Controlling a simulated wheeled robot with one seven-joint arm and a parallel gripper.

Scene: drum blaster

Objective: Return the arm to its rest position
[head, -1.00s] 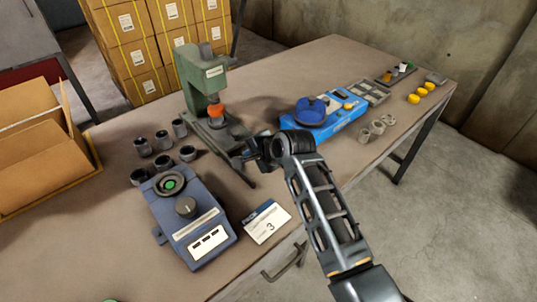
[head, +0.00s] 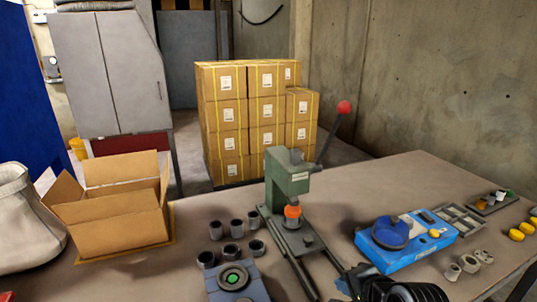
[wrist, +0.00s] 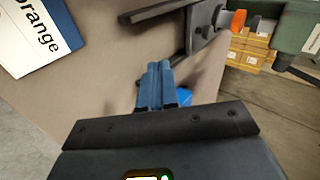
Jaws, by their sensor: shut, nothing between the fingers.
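My gripper shows in the wrist view (wrist: 155,75) with its two blue fingers together and nothing between them. It is above the brown table (wrist: 105,60), beside the dark base of the green press. In the head view only part of my dark arm shows at the bottom edge, right of the press base; the fingertips are not clear there.
The green press (head: 287,180) with a red-knobbed lever stands mid-table. Several dark cups (head: 232,229) and a blue-grey device (head: 240,287) are left of it. A blue tool base (head: 415,250) is at right. An open carton (head: 115,225) is at left.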

